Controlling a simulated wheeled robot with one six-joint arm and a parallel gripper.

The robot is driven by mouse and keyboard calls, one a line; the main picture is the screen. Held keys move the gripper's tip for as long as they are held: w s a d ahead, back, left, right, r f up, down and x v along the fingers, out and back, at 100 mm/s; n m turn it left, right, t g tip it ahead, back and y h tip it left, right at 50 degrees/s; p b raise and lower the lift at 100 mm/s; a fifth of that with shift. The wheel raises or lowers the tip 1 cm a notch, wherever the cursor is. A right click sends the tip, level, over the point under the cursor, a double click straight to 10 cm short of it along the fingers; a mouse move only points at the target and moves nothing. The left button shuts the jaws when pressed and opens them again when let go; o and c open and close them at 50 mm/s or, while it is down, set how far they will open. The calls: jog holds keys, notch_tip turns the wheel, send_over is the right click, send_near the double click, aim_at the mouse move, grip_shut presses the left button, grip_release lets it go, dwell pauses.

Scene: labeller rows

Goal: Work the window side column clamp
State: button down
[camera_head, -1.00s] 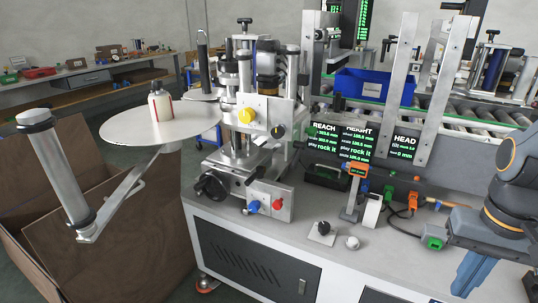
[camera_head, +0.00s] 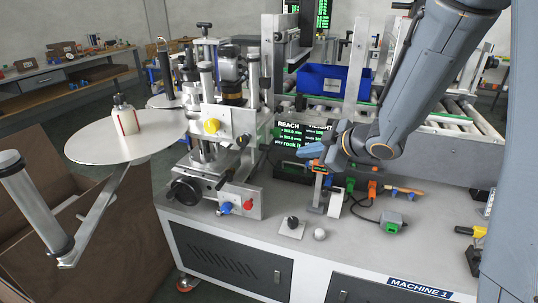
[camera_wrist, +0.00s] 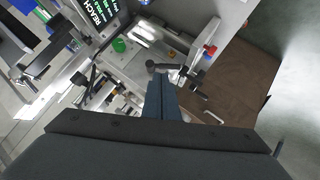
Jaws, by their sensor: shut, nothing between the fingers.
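The labelling machine (camera_head: 222,160) stands on the left part of the bench, with upright metal columns and several knobs. A yellow knob (camera_head: 212,126) and a black knob (camera_head: 243,140) face the front. A black handwheel (camera_head: 187,190) sits low on its left. I cannot tell which fitting is the window side column clamp. My gripper (camera_head: 308,152) is shut and empty, right of the machine in front of the displays. In the wrist view its closed fingers (camera_wrist: 161,98) point toward machine parts, with a dark bar-like handle (camera_wrist: 165,67) near the tips in the picture; contact is unclear.
A blue knob (camera_head: 226,207) and red knob (camera_head: 248,205) stick out at the machine's lower front. A round disc (camera_head: 90,145) carrying a bottle (camera_head: 124,120) is on the left. A small post (camera_head: 317,190) and a cabled box (camera_head: 391,222) stand on the bench. A conveyor (camera_head: 450,120) runs behind.

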jog(key=s+a+n+g+y, duration=0.1)
jog(key=a+n+y, duration=0.1)
jog(key=a, duration=0.1)
jog(key=p, duration=0.2)
send_near(262, 158)
jog(key=shift+w+a+f, duration=0.95)
jog(key=shift+a+f, duration=0.65)
jog(key=shift+a, duration=0.65)
jog(key=shift+a+f+b, duration=0.1)
jog(key=shift+b, duration=0.35)
